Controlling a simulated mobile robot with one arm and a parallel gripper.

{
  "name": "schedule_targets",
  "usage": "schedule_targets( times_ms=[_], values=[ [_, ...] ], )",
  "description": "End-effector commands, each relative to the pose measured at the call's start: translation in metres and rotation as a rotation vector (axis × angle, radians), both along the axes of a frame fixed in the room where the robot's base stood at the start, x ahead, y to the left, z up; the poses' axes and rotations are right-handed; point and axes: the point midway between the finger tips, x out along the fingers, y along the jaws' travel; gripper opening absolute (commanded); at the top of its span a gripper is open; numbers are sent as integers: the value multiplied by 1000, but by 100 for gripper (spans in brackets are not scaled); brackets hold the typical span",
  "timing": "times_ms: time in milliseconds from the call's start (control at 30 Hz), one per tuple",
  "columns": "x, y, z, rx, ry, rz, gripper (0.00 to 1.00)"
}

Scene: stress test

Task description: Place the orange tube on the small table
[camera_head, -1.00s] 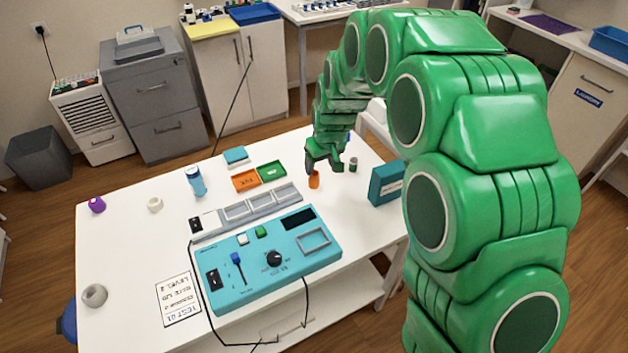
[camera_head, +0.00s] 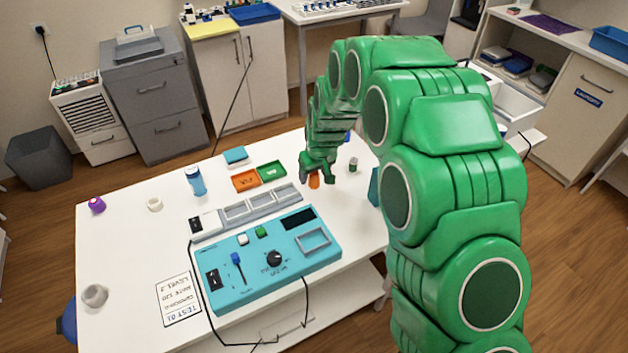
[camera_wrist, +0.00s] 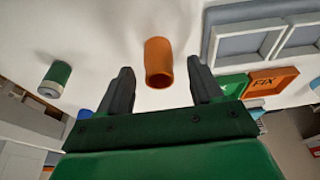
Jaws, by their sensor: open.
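The orange tube (camera_head: 314,181) stands on the white table (camera_head: 130,240), right of the orange and green trays. In the wrist view the orange tube (camera_wrist: 158,62) shows just beyond and between the fingertips of my gripper (camera_wrist: 160,80), apart from both fingers. My gripper also shows in the head view (camera_head: 318,172), low over the table and partly covering the tube. It is open and empty. Which piece of furniture is the small table, I cannot tell.
A green tube (camera_head: 353,164) stands just right of my gripper, and a teal box (camera_head: 373,187) is partly behind my arm. A row of grey frames (camera_head: 248,209) and a teal control panel (camera_head: 270,262) lie to the left and in front. A blue bottle (camera_head: 196,181) stands farther left.

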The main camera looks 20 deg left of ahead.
Motion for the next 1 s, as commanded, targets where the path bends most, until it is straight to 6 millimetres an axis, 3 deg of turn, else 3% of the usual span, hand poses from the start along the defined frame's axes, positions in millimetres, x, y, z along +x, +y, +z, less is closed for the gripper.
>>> schedule_targets(
  times_ms=[200,467,900,1000],
  values=[
    [4,4,-22,0,0,0,65],
    [5,4,-24,1,-1,0,65],
    [4,4,-24,0,0,0,2],
    [4,4,-24,0,0,0,2]
  ],
)
